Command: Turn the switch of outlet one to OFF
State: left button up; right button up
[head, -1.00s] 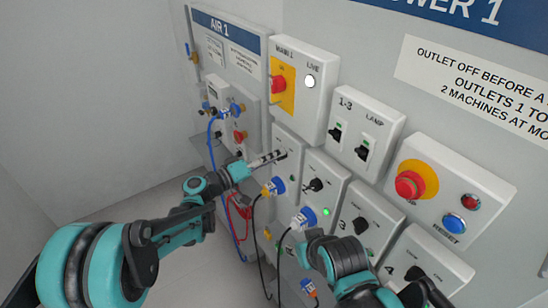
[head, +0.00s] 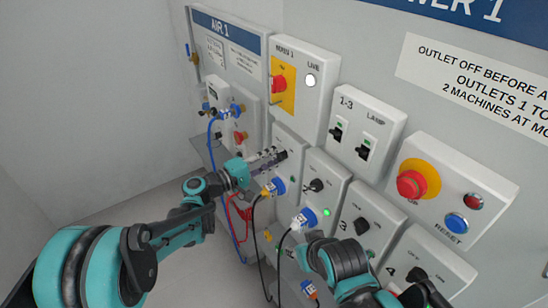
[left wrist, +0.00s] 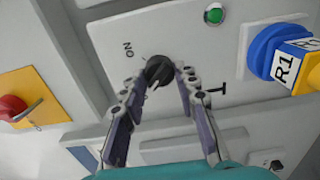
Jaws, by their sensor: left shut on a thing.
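The switch of outlet one is a black rotary knob (left wrist: 158,72) on a pale box (head: 288,138), with an ON mark beside it and a "1" on the box in the left wrist view. My left gripper (left wrist: 159,80) is shut on this knob, one finger on each side. In the head view the left gripper (head: 281,154) reaches the outlet one box and hides the knob. A dark green lamp (left wrist: 214,15) sits on the same box. The knob's exact pointing direction is hard to tell. My right arm shows at the bottom, its gripper out of sight.
A blue plug tagged R1 (left wrist: 270,52) sits beside the knob. The MAIN 1 box with a red knob on yellow (head: 279,84) is just above. Outlet two's switch (head: 317,185) is close on the right. Cables hang below the plugs.

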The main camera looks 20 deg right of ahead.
dwell(0.4)
pick_arm(q)
jog(key=o, duration=1.2)
jog(key=shift+c, duration=0.2)
jog(key=v, duration=1.2)
